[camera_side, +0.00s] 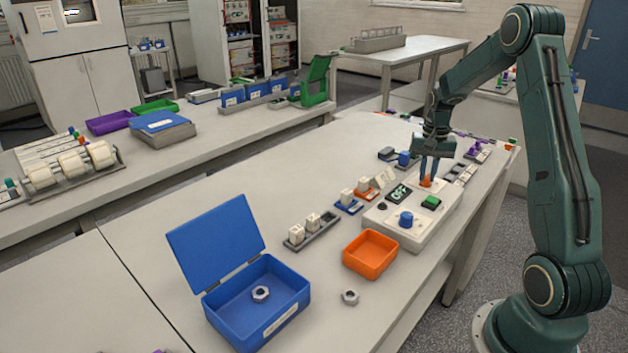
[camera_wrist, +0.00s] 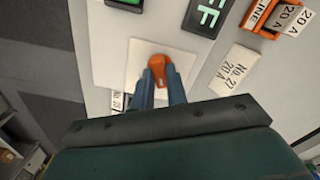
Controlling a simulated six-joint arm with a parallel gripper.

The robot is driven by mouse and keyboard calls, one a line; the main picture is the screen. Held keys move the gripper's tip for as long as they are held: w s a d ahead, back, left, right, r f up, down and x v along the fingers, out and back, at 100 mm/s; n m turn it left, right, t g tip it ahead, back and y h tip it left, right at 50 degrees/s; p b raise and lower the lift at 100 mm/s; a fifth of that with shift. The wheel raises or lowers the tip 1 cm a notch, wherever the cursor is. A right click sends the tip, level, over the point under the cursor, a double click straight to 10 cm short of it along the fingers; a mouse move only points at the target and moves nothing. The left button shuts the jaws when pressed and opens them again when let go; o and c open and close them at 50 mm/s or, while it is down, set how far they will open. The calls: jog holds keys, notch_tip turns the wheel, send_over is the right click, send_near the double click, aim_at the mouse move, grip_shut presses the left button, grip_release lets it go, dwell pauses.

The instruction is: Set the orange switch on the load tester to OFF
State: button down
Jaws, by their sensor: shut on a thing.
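The load tester (camera_side: 385,217) is a pale box near the table's right edge. Its orange switch (camera_side: 425,183) is at the box's far end, under my gripper (camera_side: 428,170). In the wrist view the orange switch (camera_wrist: 167,65) sits on a square pale plate, its wider end toward the top of the picture. My gripper's blue fingers (camera_wrist: 162,82) are shut on it, one on each side, hiding its lower part. A dark display (camera_wrist: 207,14) shows green letters "FF", cut by the picture's edge. The display (camera_side: 399,193) is too small to read in the side view.
A green button (camera_side: 431,202) and blue knob (camera_side: 406,219) stand up from the tester's top. Labelled blocks in holders (camera_side: 355,200) lie just left of it. An orange tray (camera_side: 371,254), a loose nut (camera_side: 350,297) and an open blue box (camera_side: 258,296) are nearer the camera.

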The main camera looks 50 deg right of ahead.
aim_at(427, 176)
jog(key=shift+n, duration=1.2)
jog(key=c, duration=1.4)
grip_release()
jog(key=shift+r, duration=0.15)
notch_tip(427, 176, up, 14)
jog(key=shift+f, duration=0.2)
